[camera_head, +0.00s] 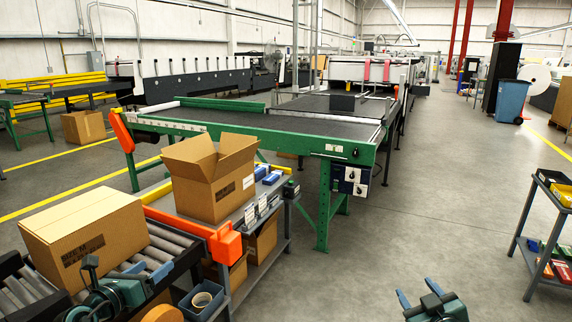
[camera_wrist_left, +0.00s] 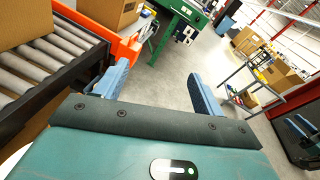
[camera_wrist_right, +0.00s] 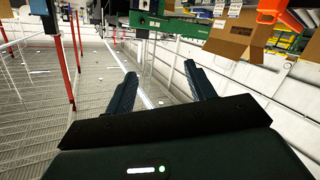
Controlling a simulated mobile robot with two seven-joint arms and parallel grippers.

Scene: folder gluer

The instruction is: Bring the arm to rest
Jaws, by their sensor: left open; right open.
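My left gripper (camera_head: 124,275) is at the lower left of the head view, in front of the roller conveyor. Its two blue fingers are spread apart with nothing between them in the left wrist view (camera_wrist_left: 160,78). My right gripper (camera_head: 418,298) is at the bottom of the head view, right of centre, above bare floor. Its fingers are apart and empty in the right wrist view (camera_wrist_right: 160,76), where the scene appears upside down. Most of both arms is out of the head view.
A closed carton (camera_head: 84,232) sits on the roller conveyor (camera_head: 168,240). An open carton (camera_head: 212,182) stands on the bench beside it. The green-framed machine table (camera_head: 270,124) lies beyond. A dark shelf cart (camera_head: 540,232) stands at the right. Floor (camera_head: 440,190) between is clear.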

